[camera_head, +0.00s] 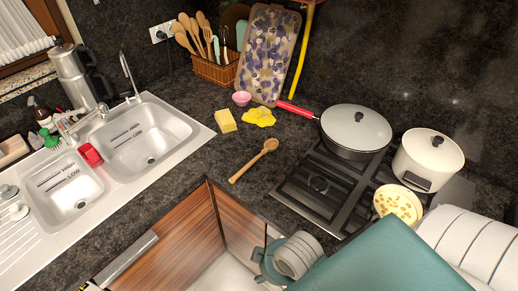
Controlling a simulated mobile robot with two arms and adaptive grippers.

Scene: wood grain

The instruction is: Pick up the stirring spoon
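The stirring spoon (252,161), wooden and light brown, lies on the dark counter left of the stove. Its round head points to the upper right and its handle end points to the lower left, close to the counter's front edge. It lies apart from other things, and nothing covers it. Neither of my grippers shows in the head view. Only teal and white ridged parts that look like my own body show at the bottom and lower right.
A gas stove (322,186) holds a lidded pan (355,128) with a red handle and a white pot (428,160). A double sink (150,135) is left. Counter around the spoon is clear.

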